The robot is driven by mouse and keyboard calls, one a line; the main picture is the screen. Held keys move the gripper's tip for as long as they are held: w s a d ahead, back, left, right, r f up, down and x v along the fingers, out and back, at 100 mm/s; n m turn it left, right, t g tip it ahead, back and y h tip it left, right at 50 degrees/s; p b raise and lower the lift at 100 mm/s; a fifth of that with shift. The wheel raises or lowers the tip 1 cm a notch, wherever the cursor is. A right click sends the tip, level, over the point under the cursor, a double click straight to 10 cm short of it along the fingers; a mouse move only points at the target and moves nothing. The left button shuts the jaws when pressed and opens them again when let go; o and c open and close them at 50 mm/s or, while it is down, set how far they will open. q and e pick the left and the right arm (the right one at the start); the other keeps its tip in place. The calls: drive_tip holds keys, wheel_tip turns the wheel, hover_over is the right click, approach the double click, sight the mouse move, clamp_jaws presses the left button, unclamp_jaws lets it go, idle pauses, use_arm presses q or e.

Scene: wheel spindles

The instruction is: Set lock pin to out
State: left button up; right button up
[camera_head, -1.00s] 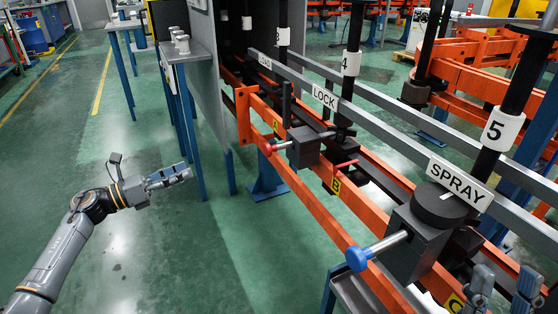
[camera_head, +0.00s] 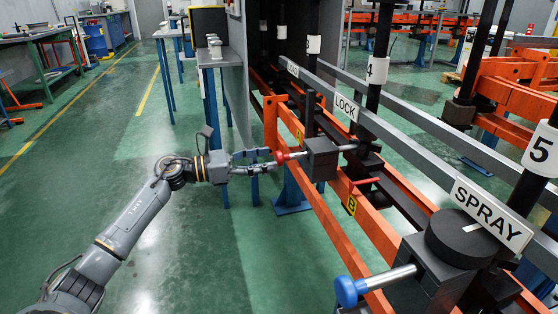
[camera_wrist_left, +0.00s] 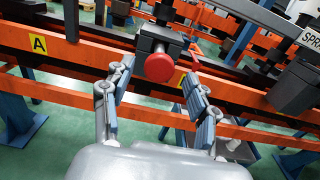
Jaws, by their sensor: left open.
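The lock pin's red knob (camera_head: 281,157) sits on a metal rod at the left side of the black block (camera_head: 321,158), by the LOCK label (camera_head: 346,107). A short length of rod shows between knob and block, and rod also shows on the block's far side. My left gripper (camera_head: 265,160) is open and close to the knob. In the left wrist view the red knob (camera_wrist_left: 159,68) appears between the tips of the two fingers (camera_wrist_left: 160,82), with no clear contact. My right gripper is out of view.
The blue spray knob (camera_head: 350,291) stands out at the front right beside the SPRAY label (camera_head: 492,212). Orange rails (camera_head: 325,217) run below the block, with a small red lever (camera_head: 365,182) to its right. The green floor on the left is open.

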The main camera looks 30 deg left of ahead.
sight(276, 157)
use_arm(q)
drive_tip(key=shift+x, duration=2.1)
drive_tip(key=shift+c, duration=0.5)
clamp_jaws()
